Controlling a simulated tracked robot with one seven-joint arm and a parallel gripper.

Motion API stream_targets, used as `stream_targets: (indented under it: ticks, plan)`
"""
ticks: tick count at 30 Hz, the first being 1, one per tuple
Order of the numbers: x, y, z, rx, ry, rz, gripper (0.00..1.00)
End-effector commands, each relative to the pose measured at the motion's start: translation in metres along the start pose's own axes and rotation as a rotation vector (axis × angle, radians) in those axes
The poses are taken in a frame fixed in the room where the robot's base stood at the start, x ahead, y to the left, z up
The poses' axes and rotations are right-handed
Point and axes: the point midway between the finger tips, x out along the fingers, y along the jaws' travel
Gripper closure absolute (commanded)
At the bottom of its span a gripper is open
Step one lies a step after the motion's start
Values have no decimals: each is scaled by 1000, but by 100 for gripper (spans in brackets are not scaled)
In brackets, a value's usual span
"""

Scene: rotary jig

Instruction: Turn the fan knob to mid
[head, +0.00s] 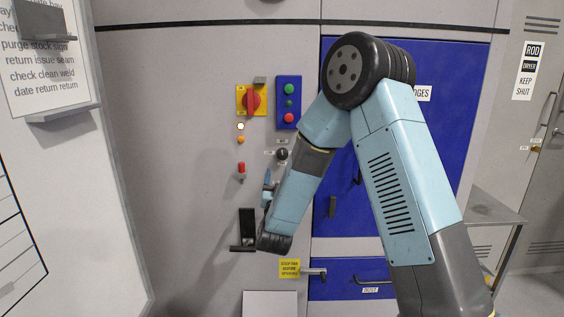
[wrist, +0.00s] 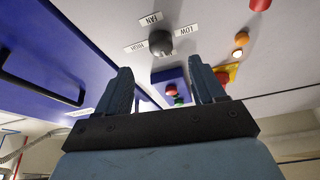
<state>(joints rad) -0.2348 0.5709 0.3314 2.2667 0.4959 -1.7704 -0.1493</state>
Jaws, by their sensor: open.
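The fan knob (head: 282,154) is a small dark round knob on the grey panel, left of the blue doors. In the wrist view the knob (wrist: 160,44) shows close up, with FAN (wrist: 151,19), HIGH (wrist: 134,46) and LOW (wrist: 187,30) labels around it. Which label it points at is too small to tell. My gripper (head: 268,184) is below and slightly left of the knob in the head view. In the wrist view my gripper (wrist: 160,76) has its two blue fingers spread apart, empty, with the knob seen beyond the gap between them and not touched.
Above the knob are a red rotary switch (head: 253,100) on a yellow plate and a blue button box (head: 288,102). A red-capped control (head: 241,170) sits to the left. A black lever (head: 246,232) is beside my wrist. Blue doors with handles (head: 332,206) stand right.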

Motion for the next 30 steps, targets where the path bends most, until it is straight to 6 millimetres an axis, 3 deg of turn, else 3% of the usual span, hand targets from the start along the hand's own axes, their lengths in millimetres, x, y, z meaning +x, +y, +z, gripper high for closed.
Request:
stream_targets:
  ticks: [9,15,28,30]
  plan:
    - [55,1,-1,2,3,2,31]
    - [77,0,0,1,0,1,31]
    - [85,0,0,1,0,0,31]
    - [85,0,0,1,0,0,37]
